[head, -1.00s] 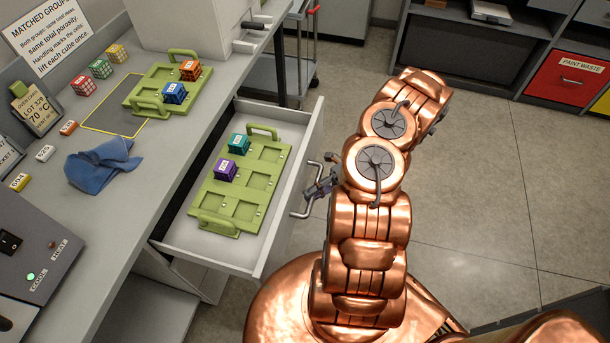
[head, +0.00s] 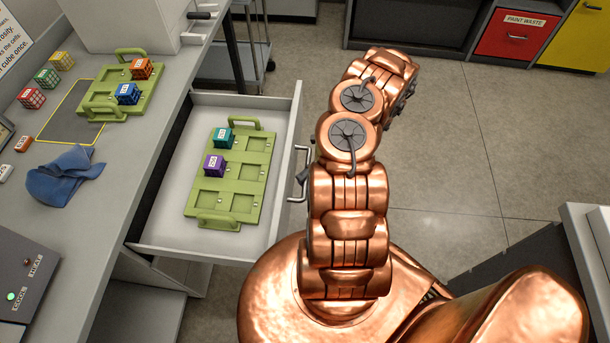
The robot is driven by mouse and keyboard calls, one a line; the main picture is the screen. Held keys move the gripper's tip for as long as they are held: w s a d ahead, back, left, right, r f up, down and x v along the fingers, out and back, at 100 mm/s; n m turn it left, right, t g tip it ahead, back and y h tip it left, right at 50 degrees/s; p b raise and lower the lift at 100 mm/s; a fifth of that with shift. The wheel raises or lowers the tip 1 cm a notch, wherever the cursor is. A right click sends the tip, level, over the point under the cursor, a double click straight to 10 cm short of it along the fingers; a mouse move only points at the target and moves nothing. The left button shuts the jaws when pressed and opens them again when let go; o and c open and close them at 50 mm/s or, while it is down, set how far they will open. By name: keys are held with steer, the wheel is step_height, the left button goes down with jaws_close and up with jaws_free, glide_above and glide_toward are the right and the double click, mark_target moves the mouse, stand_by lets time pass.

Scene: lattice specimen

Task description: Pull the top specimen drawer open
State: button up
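The specimen drawer (head: 160,228) is pulled out from under the bench, its inside in plain view. In it lies a green tray (head: 248,200) with a teal cube (head: 222,138) and a purple cube (head: 214,165) in two of its cells. The drawer's bar handle (head: 301,182) is on its right-hand front face. My gripper (head: 324,177) is close beside the handle, just to its right. My own copper arm hides most of it, so I cannot tell whether its fingers are open or shut or touch the handle.
On the bench (head: 125,185), a second green tray (head: 146,98) holds an orange cube (head: 141,68) and a blue cube (head: 128,94). A blue cloth (head: 64,175) lies near the front. A cart (head: 262,52) stands behind the drawer. Open floor (head: 445,150) lies right of my arm.

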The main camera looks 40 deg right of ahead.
steer(key=o, duration=0.4)
steer(key=shift+o, duration=0.2)
steer(key=shift+d, duration=0.15)
steer(key=d+r, duration=0.1)
steer(key=d, duration=0.6)
steer(key=shift+s, duration=0.2)
stand_by(0.4)
